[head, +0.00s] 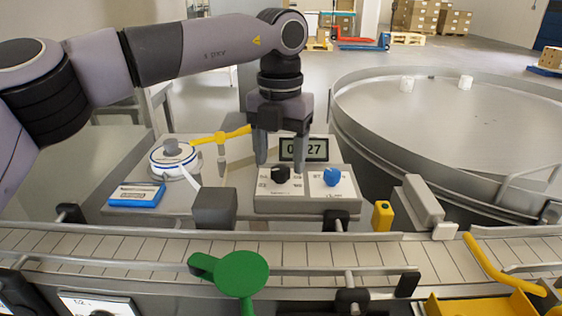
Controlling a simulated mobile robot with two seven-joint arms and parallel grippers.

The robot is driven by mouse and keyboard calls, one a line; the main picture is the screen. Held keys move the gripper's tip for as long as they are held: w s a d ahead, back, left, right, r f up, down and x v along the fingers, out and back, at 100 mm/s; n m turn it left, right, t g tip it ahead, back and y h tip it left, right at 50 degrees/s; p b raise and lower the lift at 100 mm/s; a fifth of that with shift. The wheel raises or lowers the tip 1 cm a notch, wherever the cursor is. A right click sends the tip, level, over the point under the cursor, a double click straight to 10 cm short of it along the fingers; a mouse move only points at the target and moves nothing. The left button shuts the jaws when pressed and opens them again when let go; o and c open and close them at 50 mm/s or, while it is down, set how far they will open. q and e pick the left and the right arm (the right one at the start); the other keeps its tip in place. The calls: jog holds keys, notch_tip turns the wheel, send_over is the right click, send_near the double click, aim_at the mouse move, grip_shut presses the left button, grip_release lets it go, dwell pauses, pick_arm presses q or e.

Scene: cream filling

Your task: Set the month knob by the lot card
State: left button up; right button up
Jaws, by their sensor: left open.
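A control box (305,200) stands on the table beyond the conveyor. It carries a black knob (280,174) at left and a blue knob (331,176) at right, with small printed marks around them. A display (303,150) behind the knobs shows digits ending in 27; a gripper finger partly covers the first ones. My left gripper (281,160) points down over the black knob, its fingers apart on either side of it. I cannot tell whether they touch it. A blue-framed card (137,195) lies at left on the table; its print is too small to read. My right gripper is not in view.
A slatted conveyor (150,247) with rails crosses the front. A green round paddle (241,272) and a yellow curved bar (500,268) stand over it. A white round device (173,157) and a yellow arm (220,136) are left of the box. A large round table (450,120) fills the right.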

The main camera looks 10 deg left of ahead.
pick_arm(q)
jog(key=shift+f, duration=0.95)
jog(key=c, duration=1)
jog(key=shift+c, duration=0.2)
